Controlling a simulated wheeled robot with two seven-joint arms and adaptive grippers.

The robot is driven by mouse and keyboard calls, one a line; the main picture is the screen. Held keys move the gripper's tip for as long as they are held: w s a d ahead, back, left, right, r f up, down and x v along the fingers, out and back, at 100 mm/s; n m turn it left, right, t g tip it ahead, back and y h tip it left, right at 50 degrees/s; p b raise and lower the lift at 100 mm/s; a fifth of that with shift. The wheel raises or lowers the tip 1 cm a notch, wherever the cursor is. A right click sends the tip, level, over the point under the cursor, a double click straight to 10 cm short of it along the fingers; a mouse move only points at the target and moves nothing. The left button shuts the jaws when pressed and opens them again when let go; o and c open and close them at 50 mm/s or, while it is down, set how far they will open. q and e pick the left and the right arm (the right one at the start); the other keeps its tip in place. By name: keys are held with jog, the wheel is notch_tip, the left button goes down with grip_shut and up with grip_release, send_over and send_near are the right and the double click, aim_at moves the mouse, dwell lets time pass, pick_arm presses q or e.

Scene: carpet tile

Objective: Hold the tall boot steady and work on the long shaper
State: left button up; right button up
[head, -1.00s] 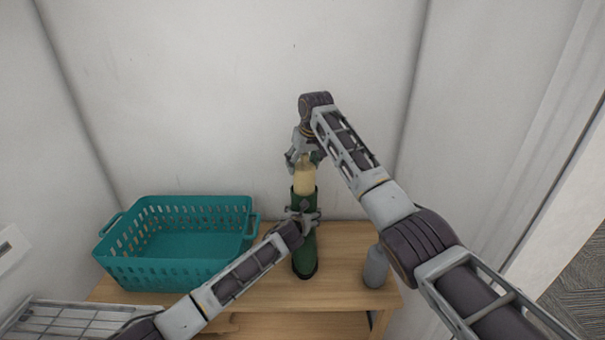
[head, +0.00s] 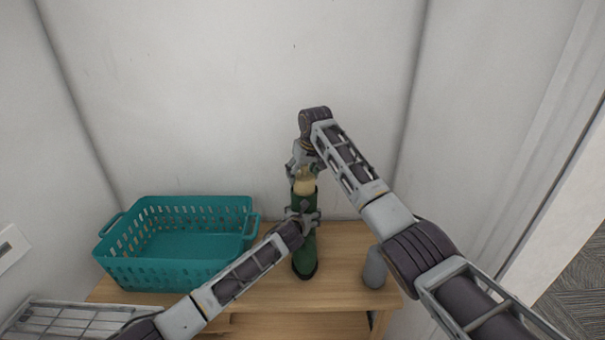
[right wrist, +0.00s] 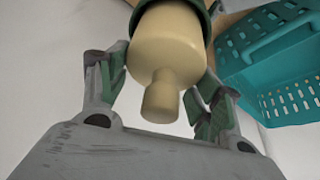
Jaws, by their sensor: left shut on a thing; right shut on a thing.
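The dark green tall boot (head: 305,258) stands upright on the wooden table. My left gripper (head: 303,216) is shut on its shaft, coming from the left. The cream long shaper (head: 304,187) stands in the boot's top opening, with its upper part showing above the rim. My right gripper (head: 304,166) is above the boot, shut on the shaper's upper end. In the right wrist view the shaper (right wrist: 167,45) with its narrow knob lies between the fingers, and the green boot rim (right wrist: 206,18) surrounds its far end. The shaper's lower part is hidden inside the boot.
A teal perforated basket (head: 180,272) stands on the table (head: 340,240) left of the boot. A grey bottle-like object (head: 375,268) stands at the right, close to my right arm. A wall is close behind. A wire rack (head: 65,318) is at lower left.

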jog(key=shift+f, duration=0.55)
jog(key=o, duration=1.5)
jog(key=shift+r, duration=0.1)
jog(key=shift+s+r, duration=0.1)
jog(key=shift+r, duration=0.7)
jog(key=v, duration=1.1)
jog(key=shift+s+r, duration=0.15)
jog(key=shift+s, duration=0.05)
pick_arm(q)
jog(key=o, duration=0.8)
